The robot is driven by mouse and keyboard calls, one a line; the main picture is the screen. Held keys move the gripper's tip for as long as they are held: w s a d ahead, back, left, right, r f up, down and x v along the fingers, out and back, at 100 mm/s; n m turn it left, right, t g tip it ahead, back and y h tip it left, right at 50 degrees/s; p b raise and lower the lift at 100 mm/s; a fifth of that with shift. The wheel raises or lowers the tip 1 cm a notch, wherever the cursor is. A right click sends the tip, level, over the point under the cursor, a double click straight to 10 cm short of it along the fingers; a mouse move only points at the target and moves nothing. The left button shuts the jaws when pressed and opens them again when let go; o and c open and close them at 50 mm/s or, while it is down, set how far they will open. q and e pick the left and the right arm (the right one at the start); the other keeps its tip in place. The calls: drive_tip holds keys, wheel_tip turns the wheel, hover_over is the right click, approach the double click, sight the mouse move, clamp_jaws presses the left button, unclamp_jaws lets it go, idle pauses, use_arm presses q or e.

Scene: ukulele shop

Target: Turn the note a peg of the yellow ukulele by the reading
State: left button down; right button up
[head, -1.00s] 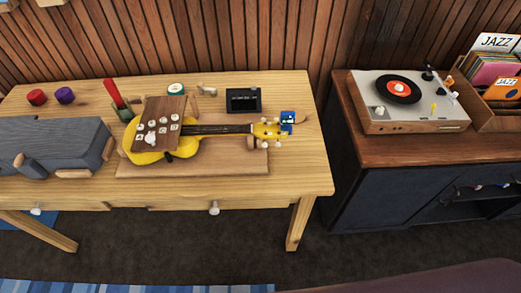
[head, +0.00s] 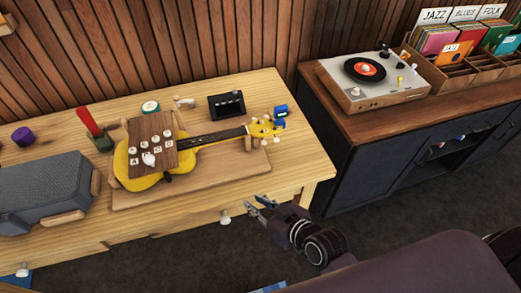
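The yellow ukulele (head: 140,181) lies on a wooden board (head: 215,186) on the workbench, its neck pointing right. Its headstock (head: 262,130) has small pale pegs, and a blue tuner (head: 281,112) is at its tip. The tuner's reading is too small to tell. A brown panel (head: 137,135) with white lettered knobs covers much of the ukulele's body in this view. My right gripper (head: 256,205) is open and empty, in front of the bench edge, below the headstock and apart from it. My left gripper is out of view.
A black device (head: 226,106) stands behind the neck. A red-handled tool (head: 88,122), a round tin (head: 150,107), a purple knob (head: 23,137) and a grey case (head: 45,192) are on the bench (head: 295,160). A turntable (head: 370,80) and record crate stand at right.

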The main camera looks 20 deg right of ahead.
sight(265, 145)
drive_tip(key=w+r+t, duration=0.1)
drive_tip(key=w, duration=0.1)
drive_tip(key=w+d+r+m+t, duration=0.1)
drive_tip(key=w+r+t, duration=0.1)
drive_tip(key=shift+w+t, duration=0.2)
drive_tip(key=shift+t, duration=0.1)
drive_tip(key=d+m+t+h, duration=0.1)
drive_tip(key=w+d+r+t+h, duration=0.1)
drive_tip(key=d, duration=0.1)
drive_tip(key=w+d+r+m+t+h, duration=0.1)
drive_tip(key=d+h, duration=0.1)
drive_tip(key=shift+w+d+m+t, duration=0.15)
drive_tip(key=shift+m+t, duration=0.15)
drive_tip(key=shift+w+d, duration=0.1)
drive_tip(key=shift+d, duration=0.25)
drive_tip(key=shift+w+d+r+h, duration=0.15)
drive_tip(key=shift+w+h, duration=0.05)
drive_tip(key=shift+h, duration=0.1)
drive_tip(key=w+p, duration=0.1)
drive_tip(key=w, duration=0.6)
drive_tip(key=shift+w, duration=0.15)
clamp_jaws()
